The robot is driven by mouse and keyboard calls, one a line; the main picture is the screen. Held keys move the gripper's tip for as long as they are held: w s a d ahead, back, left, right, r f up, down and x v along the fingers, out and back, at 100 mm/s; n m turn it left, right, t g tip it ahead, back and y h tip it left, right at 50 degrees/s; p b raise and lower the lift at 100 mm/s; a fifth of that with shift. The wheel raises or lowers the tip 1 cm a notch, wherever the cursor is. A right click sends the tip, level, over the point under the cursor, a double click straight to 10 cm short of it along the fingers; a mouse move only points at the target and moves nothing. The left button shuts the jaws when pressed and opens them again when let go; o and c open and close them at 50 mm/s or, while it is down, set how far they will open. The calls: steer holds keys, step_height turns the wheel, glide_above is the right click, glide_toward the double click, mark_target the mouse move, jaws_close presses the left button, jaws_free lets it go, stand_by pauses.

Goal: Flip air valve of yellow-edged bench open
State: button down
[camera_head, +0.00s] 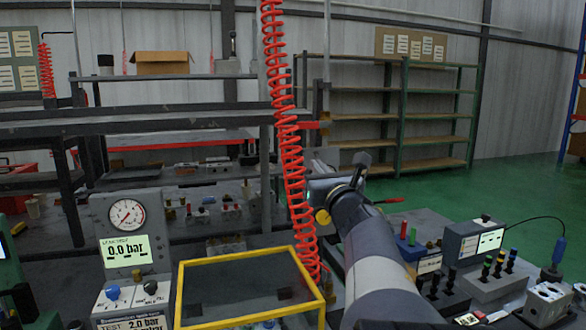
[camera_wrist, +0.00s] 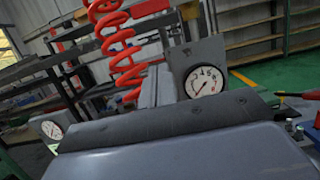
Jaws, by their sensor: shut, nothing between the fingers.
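A red lever (camera_head: 390,200), which looks like the air valve's handle, lies roughly level just right of my wrist; it also shows at the right edge of the wrist view (camera_wrist: 297,95). Its valve body is mostly hidden behind my arm. The yellow-edged frame (camera_head: 250,254) is on the bench at the lower middle. My gripper (camera_head: 358,166) is beyond my wrist, left of and above the lever. In the wrist view its grey fingers (camera_wrist: 157,80) look shut and empty, apart from the lever. A round white gauge (camera_wrist: 206,82) is on a grey plate right of them.
A red coiled hose (camera_head: 290,150) hangs close left of my wrist. A test panel (camera_head: 127,235) reading 0.0 bar stands at the left. Blocks with coloured knobs (camera_head: 490,268) and a small display (camera_head: 490,241) crowd the right. Green floor is free behind.

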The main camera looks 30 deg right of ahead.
mark_target(316, 125)
steer(key=w+d+r+p, duration=0.1)
steer(key=w+r+p, duration=0.2)
steer(key=w+r, duration=0.2)
steer(key=shift+w+d+r, duration=0.2)
steer(key=shift+r, duration=0.05)
